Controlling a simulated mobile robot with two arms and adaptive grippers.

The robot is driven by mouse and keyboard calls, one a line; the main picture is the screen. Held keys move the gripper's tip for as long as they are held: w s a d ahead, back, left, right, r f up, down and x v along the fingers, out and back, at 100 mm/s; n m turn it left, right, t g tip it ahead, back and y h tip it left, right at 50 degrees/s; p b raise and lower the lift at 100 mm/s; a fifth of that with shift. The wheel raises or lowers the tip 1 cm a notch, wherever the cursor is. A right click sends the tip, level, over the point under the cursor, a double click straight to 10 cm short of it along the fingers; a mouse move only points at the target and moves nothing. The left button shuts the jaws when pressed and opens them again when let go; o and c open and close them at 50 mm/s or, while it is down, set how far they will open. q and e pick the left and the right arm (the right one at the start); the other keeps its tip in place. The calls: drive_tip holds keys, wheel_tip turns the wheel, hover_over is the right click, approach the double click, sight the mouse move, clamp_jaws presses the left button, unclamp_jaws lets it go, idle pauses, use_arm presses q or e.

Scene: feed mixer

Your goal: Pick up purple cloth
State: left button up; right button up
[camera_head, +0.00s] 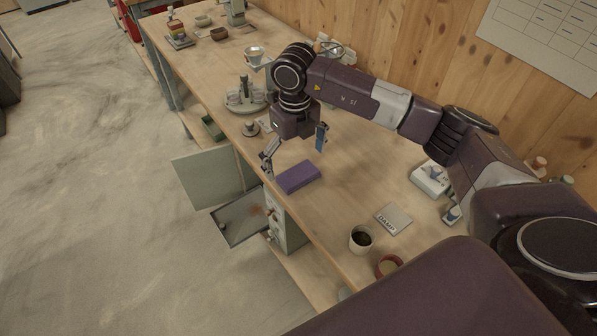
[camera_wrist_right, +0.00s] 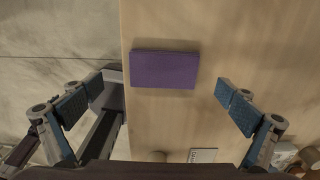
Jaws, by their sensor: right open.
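The purple cloth (camera_head: 298,177) lies folded in a flat rectangle on the wooden workbench (camera_head: 340,210), near its front edge. In the right wrist view the cloth (camera_wrist_right: 165,70) sits near the top middle, close to the bench edge. My right gripper (camera_head: 296,150) is open and empty above the bench, just beyond the cloth in the head view. In the wrist view its two blue-padded fingers (camera_wrist_right: 170,102) stand wide apart, one on each side of the cloth, not touching it. My left gripper is not in view.
A cup with dark contents (camera_head: 361,239), a card marked DAMP (camera_head: 393,218) and a red ring (camera_head: 388,265) lie nearer on the bench. A grey round carousel (camera_head: 245,98) stands beyond. An open cabinet door (camera_head: 207,177) juts out below the front edge.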

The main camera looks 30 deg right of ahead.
sight(298, 172)
drive_tip(key=f, duration=0.1)
drive_tip(key=d+f+p, duration=0.1)
drive_tip(key=f, duration=0.1)
drive_tip(key=shift+w, duration=0.1)
drive_tip(key=shift+a+f, duration=0.15)
drive_tip(key=shift+f, duration=0.45)
drive_tip(key=c, duration=1.3)
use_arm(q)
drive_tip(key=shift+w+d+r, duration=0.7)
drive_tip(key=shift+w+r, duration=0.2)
use_arm(e)
drive_tip(key=shift+c, duration=0.3)
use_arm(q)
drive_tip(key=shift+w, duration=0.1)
use_arm(e)
drive_tip(key=shift+r, duration=0.1)
